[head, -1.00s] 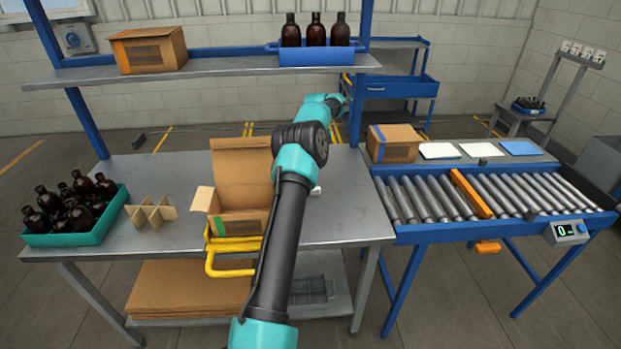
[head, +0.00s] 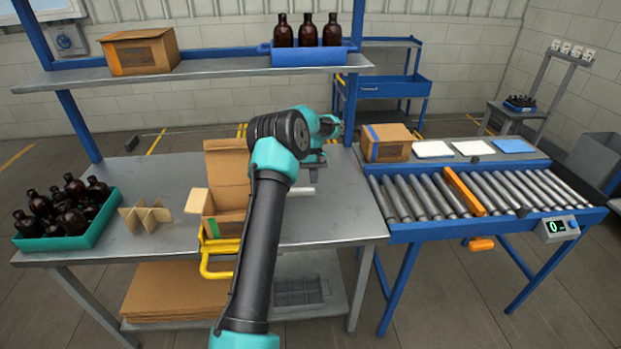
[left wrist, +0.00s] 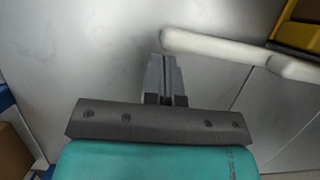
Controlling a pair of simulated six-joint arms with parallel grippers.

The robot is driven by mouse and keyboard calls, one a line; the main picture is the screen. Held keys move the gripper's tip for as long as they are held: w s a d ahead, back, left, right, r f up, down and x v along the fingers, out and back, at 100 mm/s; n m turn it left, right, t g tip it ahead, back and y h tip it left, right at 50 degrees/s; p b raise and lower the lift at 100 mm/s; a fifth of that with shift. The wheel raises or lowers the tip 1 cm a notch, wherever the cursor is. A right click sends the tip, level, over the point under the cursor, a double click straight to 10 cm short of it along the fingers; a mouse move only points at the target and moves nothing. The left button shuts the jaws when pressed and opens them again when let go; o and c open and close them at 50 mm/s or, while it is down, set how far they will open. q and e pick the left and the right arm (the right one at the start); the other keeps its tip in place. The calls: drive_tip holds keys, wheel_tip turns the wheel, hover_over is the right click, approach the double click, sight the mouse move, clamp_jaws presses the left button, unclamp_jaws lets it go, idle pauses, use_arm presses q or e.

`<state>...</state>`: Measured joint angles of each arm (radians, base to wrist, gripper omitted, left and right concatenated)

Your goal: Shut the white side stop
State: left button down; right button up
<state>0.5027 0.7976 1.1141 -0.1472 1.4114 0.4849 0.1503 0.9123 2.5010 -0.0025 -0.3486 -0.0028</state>
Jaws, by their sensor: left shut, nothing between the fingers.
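The white side stop (head: 302,191) is a short white bar on the grey workbench, right of the open carton (head: 228,167); my left arm hides part of it. In the left wrist view the white side stop (left wrist: 215,48) is a rounded bar reaching to a thicker white joint beside a yellow frame (left wrist: 299,34). My left gripper (head: 318,176) is above the bench by the stop. Its fingers (left wrist: 166,72) are shut and empty, close to the bar's free end; I cannot tell whether they touch it. My right gripper is not in view.
A teal crate (head: 98,225) of amber bottles and a cardboard divider (head: 146,216) are on the bench's left. The yellow frame with a handle (head: 210,262) is around the carton. A roller conveyor (head: 440,205) adjoins on the right. The bench right of the stop is clear.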

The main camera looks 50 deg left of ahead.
use_arm(q)
drive_tip(key=shift+d, duration=0.1)
idle(0.3)
drive_tip(key=shift+s+d+m, duration=0.2)
drive_tip(key=shift+d+m, duration=0.05)
drive_tip(key=shift+m, duration=0.05)
